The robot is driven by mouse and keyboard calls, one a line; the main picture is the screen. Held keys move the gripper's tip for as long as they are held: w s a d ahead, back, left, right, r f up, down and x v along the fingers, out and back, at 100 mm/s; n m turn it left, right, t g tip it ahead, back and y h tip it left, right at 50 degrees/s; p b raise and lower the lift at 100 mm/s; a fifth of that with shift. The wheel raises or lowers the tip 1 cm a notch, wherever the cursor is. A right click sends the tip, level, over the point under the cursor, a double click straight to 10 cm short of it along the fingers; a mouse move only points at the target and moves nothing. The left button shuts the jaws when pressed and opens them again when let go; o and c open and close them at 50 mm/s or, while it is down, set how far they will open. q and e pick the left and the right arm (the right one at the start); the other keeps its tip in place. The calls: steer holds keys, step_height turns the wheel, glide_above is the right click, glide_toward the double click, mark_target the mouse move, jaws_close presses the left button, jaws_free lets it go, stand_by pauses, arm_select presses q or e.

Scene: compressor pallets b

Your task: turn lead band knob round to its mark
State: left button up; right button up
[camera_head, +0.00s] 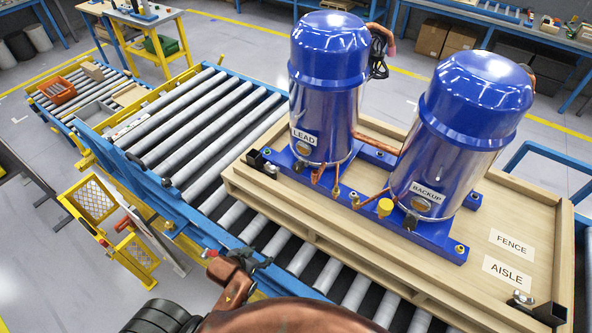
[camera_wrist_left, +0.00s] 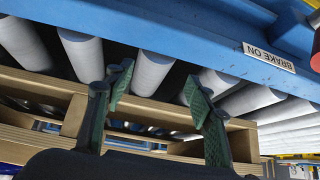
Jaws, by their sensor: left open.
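The lead compressor (camera_head: 328,75), a silver cylinder with a blue cap and a LEAD label (camera_head: 305,137), stands upright on a blue base on the wooden pallet (camera_head: 262,192). A small dark part (camera_head: 302,166) sits low on its front; I cannot tell whether it is the band knob, and no mark can be made out. My left gripper (camera_head: 253,261) is open and empty beside the conveyor's near rail, well apart from the compressor. In the left wrist view its green-padded fingers (camera_wrist_left: 158,90) are spread over the rollers and pallet edge. My right gripper is not in view.
The backup compressor (camera_head: 458,130) stands to the right on the same pallet. FENCE (camera_head: 511,243) and AISLE (camera_head: 507,270) labels lie on the pallet. The roller conveyor's blue rail (camera_wrist_left: 225,55) bears a BRAKE ON label (camera_wrist_left: 269,57). A yellow gate (camera_head: 95,205) stands at left.

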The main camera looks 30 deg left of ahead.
arm_select(q)
steer(key=w+d+r+t+h, duration=0.1)
steer(key=w+r+t, duration=0.55)
steer(key=w, duration=0.65)
steer(key=t+h, duration=0.1)
steer(key=t, duration=0.3)
glide_toward(296, 170)
steer(key=shift+w+d+p, duration=0.2)
steer(key=shift+w+p, duration=0.1)
steer(key=shift+w, duration=0.8)
steer(key=shift+w+r, duration=0.15)
steer(key=shift+r, duration=0.05)
steer(key=shift+w+r, duration=0.15)
steer(key=shift+w, duration=0.2)
steer(key=shift+w+d+f+p, duration=0.1)
steer(key=shift+w+d+p, duration=0.1)
steer(key=shift+w, duration=0.8)
steer(key=shift+w+d+f+p, duration=0.1)
steer(key=shift+w+p, duration=0.15)
steer(key=shift+w, duration=0.8)
steer(key=shift+w+d+f+p, duration=0.1)
steer(key=shift+w+d+p, duration=0.1)
steer(key=shift+w, duration=0.8)
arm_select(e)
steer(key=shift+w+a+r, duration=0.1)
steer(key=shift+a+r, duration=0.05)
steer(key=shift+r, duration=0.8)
arm_select(q)
steer(key=shift+c, duration=0.7)
